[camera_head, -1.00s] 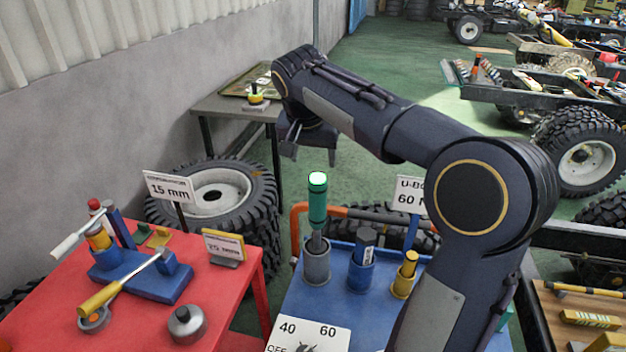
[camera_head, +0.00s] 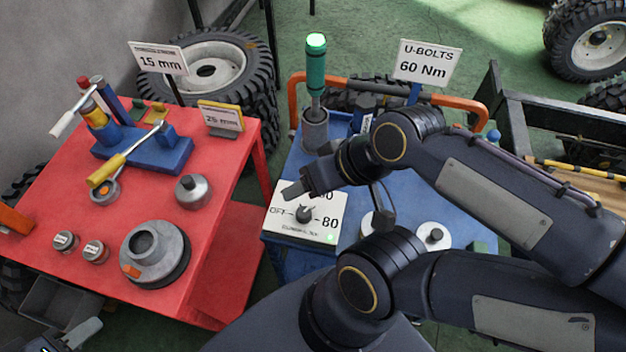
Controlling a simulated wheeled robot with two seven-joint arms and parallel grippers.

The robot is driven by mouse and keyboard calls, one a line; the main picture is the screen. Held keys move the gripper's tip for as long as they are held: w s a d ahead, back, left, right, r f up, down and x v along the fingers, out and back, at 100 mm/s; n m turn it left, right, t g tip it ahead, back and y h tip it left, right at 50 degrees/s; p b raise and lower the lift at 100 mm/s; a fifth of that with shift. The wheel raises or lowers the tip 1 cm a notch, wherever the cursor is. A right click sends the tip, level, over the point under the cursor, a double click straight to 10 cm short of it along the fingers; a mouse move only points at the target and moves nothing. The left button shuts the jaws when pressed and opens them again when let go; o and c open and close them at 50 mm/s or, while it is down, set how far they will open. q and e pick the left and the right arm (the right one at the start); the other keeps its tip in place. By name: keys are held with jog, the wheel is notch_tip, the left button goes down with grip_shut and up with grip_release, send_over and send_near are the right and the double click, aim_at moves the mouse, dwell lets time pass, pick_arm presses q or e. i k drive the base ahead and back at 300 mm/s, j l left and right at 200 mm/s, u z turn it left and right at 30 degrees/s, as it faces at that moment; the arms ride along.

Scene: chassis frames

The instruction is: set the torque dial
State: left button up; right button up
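The torque dial is a small dark knob (camera_head: 304,213) on a white plate (camera_head: 287,231) at the front of the blue cart. OFF and 80 are readable; 60 is partly covered and 40 is hidden by my gripper. The knob's exact pointing is too small to tell. A small green light shows on the plate's lower right. A sign (camera_head: 427,63) reads U-BOLTS 60 Nm. My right gripper is not in view.
A green-handled tool (camera_head: 316,72) with a lit green top stands in a grey holder on the blue cart (camera_head: 292,167). The red table (camera_head: 70,206) at left holds a blue tool stand (camera_head: 170,155) and round metal parts. An orange rail (camera_head: 292,100) runs behind the cart.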

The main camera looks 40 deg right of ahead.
aim_at(304, 214)
jog(key=z, duration=1.2)
